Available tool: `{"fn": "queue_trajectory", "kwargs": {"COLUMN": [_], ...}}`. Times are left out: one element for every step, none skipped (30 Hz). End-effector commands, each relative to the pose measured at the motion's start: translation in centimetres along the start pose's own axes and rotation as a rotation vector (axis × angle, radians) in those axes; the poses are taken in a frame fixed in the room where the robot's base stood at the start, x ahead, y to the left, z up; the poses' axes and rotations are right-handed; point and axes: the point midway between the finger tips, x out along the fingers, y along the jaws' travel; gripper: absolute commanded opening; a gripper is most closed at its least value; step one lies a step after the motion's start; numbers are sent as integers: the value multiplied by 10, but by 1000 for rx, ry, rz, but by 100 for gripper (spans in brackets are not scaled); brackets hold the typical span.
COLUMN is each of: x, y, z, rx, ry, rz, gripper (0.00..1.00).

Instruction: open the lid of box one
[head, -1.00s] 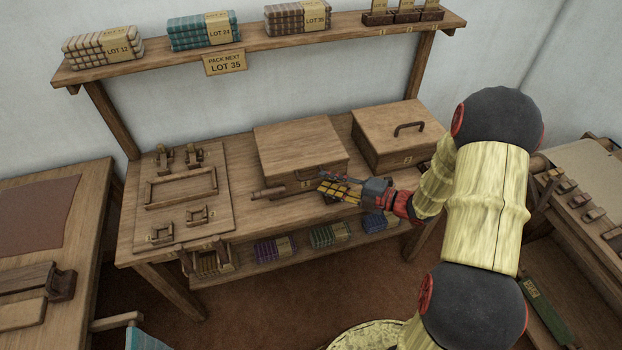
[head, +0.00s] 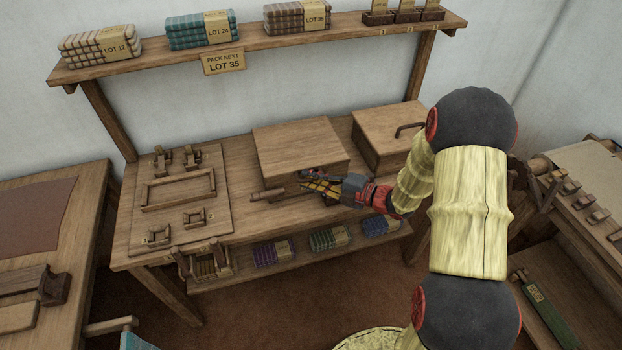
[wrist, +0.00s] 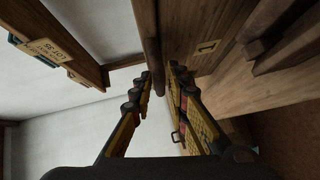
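Box one (head: 300,143) is a wooden box with a flat lid, left of centre on the table; its lid is down. A "1" label (wrist: 207,47) shows on its front in the wrist view. A round wooden bar (head: 266,194) sticks out leftward along the box's front; a dark bar (wrist: 149,35) also lies ahead of the fingertips in the wrist view. My gripper (head: 312,181) is at the box's front, its fingers apart with nothing visibly gripped. The fingers (wrist: 163,78) reach toward the bar; I cannot tell whether they touch it. The gripper hides part of the front.
A second wooden box (head: 375,135) with a dark handle stands to the right, partly behind my arm. A board with a wooden frame (head: 180,190) lies left. A shelf (head: 350,22) with cloth bundles runs above. More bundles (head: 328,239) sit on the lower shelf.

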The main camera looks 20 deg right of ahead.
Motion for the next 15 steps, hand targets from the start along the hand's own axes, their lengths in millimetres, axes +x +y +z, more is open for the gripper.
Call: {"fn": "queue_trajectory", "kwargs": {"x": [0,0,0,0,0,0,0,0,0,0,0,0,0,0,0], "y": [0,0,0,0,0,0,0,0,0,0,0,0,0,0,0], "z": [0,0,0,0,0,0,0,0,0,0,0,0,0,0,0], "rx": [0,0,0,0,0,0,0,0,0,0,0,0,0,0,0], "ry": [0,0,0,0,0,0,0,0,0,0,0,0,0,0,0], "rz": [0,0,0,0,0,0,0,0,0,0,0,0,0,0,0], "gripper": [12,10,8,6,4,2,0,0,0,0,0,0,0,0,0]}}
